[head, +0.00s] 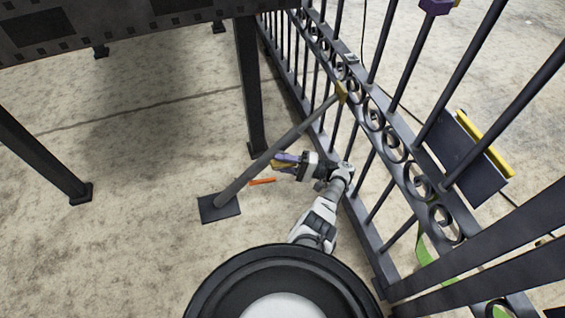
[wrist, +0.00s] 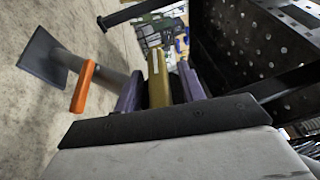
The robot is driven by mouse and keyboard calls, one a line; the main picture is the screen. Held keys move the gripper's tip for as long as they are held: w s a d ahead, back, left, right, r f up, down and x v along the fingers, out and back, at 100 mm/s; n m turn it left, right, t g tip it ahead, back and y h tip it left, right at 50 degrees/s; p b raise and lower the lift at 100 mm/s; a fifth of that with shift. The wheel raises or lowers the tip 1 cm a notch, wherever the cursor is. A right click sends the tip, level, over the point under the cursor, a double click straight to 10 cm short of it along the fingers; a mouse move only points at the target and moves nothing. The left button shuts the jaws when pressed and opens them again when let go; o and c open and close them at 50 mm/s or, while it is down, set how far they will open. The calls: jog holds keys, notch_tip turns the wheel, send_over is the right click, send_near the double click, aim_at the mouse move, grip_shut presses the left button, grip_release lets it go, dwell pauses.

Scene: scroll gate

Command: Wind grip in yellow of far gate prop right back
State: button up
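The gate prop is a slanted grey bar (head: 275,150) running from a square foot plate (head: 220,207) on the floor up to a yellow piece (head: 341,92) at the gate. My gripper (head: 284,163) is beside the lower half of the bar. In the wrist view a yellow grip (wrist: 158,78) lies between my gripper's two purple fingers (wrist: 160,88). I cannot tell whether both fingers press on it. An orange handle (head: 262,181) is near the bar, left of my gripper; it also shows in the wrist view (wrist: 85,86). The foot plate shows there too (wrist: 45,56).
The dark scrolled gate (head: 376,117) stands close to the right of my arm. A dark table-like frame with a leg (head: 249,90) stands behind the prop. A dark panel with a yellow edge (head: 487,145) is beyond the gate.

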jog(key=shift+r, duration=0.1)
jog(key=o, duration=0.9)
jog(key=r+p, duration=0.2)
jog(key=r, duration=0.1)
jog(key=r+p, duration=0.5)
jog(key=r, duration=0.2)
jog(key=shift+w, duration=0.25)
notch_tip(320, 180, up, 5)
jog(key=shift+s+r+p, duration=0.1)
jog(key=shift+r+p, duration=0.05)
jog(key=shift+p, duration=1.05)
notch_tip(320, 180, up, 2)
jog(key=shift+s+r+p, duration=0.15)
jog(key=shift+r+p, duration=0.05)
jog(key=shift+p, duration=0.1)
jog(key=c, duration=0.9)
jog(key=shift+r, duration=1.1)
